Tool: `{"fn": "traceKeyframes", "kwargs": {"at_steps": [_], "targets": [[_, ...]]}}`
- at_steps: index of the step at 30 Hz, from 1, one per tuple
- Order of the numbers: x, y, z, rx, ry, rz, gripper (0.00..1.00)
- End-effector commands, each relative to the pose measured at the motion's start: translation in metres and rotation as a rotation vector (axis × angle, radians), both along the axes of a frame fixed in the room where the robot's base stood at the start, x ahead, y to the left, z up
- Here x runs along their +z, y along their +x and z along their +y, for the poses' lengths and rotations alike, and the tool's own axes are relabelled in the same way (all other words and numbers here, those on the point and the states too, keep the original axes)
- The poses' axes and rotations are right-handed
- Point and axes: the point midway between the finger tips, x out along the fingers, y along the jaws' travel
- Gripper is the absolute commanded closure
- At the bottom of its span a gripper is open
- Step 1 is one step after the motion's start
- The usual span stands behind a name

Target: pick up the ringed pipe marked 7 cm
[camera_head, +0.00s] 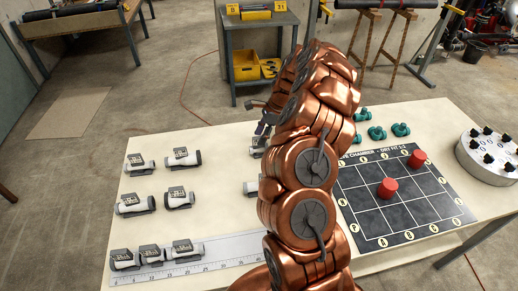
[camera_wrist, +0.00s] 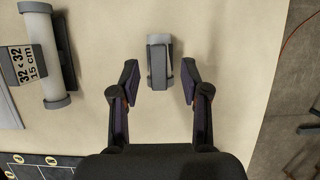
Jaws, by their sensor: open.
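In the wrist view a short grey pipe (camera_wrist: 160,42) lies in a dark cradle (camera_wrist: 157,68). No length mark or ring can be made out on it. My gripper (camera_wrist: 159,72) is open, with one finger on each side of this pipe and a gap on both sides. In the head view my gripper (camera_head: 265,128) is at the table's middle, over a pipe (camera_head: 257,152) that my arm partly hides. Several other tagged pipes, such as one at the back (camera_head: 184,157), lie to the left; their marks are too small to read.
A longer pipe (camera_wrist: 42,50) marked 15 cm lies left of the gripper in the wrist view. A ruler strip (camera_head: 205,254) runs along the table's front. Right of my arm are a dark grid mat (camera_head: 405,205) with red cylinders (camera_head: 387,187), green parts (camera_head: 400,130) and a round grey chamber (camera_head: 487,160).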

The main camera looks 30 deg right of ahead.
Motion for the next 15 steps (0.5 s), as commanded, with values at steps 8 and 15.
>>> {"fn": "traceKeyframes", "kwargs": {"at_steps": [8,15], "targets": [[-0.023,0.002,0.008,-0.001,0.002,0.001,0.54],[-0.022,0.003,0.008,-0.001,0.002,0.001,0.65]]}}
